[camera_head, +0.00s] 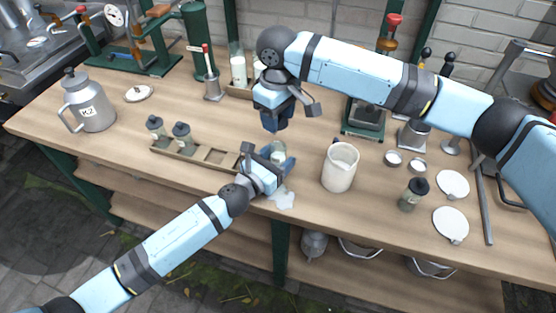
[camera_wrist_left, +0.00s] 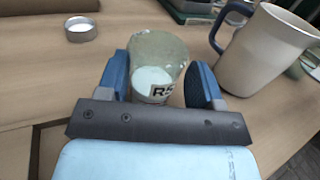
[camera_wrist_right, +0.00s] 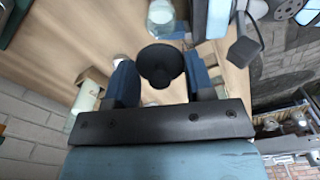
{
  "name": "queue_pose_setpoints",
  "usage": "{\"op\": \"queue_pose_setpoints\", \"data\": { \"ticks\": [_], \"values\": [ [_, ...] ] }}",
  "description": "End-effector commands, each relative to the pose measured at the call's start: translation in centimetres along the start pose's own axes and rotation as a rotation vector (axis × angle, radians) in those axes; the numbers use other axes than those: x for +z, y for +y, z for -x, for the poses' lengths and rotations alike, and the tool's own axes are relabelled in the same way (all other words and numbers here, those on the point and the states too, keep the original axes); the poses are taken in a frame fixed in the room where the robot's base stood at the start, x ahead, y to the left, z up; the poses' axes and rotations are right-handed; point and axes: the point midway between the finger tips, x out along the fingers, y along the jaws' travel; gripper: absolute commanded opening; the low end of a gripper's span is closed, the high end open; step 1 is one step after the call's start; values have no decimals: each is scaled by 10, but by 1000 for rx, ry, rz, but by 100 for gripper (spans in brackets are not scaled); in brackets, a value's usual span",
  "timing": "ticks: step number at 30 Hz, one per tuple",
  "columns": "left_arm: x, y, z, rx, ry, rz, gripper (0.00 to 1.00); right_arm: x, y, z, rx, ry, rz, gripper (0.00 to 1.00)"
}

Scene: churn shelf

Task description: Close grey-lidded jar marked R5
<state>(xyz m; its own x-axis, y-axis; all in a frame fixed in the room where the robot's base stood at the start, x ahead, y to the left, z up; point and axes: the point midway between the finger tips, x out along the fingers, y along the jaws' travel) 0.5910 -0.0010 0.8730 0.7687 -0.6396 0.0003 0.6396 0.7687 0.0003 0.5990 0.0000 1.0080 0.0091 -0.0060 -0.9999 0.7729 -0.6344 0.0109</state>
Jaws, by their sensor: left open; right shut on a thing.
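The open glass jar marked R5 (camera_wrist_left: 155,68) stands between the two fingers of my left gripper (camera_wrist_left: 158,85), its label facing that wrist. In the head view the jar (camera_head: 278,152) is on the table at the right end of the wooden rack, partly hidden by the open left gripper (camera_head: 275,163). White content shows low inside it. My right gripper (camera_head: 275,122) is above and behind the jar. In the right wrist view a dark grey round lid (camera_wrist_right: 160,65) is held between its fingers, apart from the jar (camera_wrist_right: 160,16).
A cream jug (camera_head: 340,167) stands to the right, then another lidded jar (camera_head: 413,194). A metal can marked K2 (camera_head: 89,103) stands at left.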

Motion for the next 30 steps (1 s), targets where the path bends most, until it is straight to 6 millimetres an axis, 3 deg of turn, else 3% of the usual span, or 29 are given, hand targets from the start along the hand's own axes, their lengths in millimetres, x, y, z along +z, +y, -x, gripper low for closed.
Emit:
{"op": "queue_pose_setpoints", "data": {
  "ticks": [10, 18, 23, 30],
  "values": [
    [0, 0, -3, 0, 0, 0, 60, 0, 0, 0, 0, 0, 0, 27],
    [0, 0, -3, 0, 0, 0, 0, 0, 0, 0, 0, 0, 0, 27],
    [0, 0, -2, 0, 1, 0, 0, 1, 0, -7, -2, -1, 0, 27],
    [0, 0, -2, 0, 1, 0, 0, 6, -1, -41, -2, -1, -1, 27]
  ]
}}
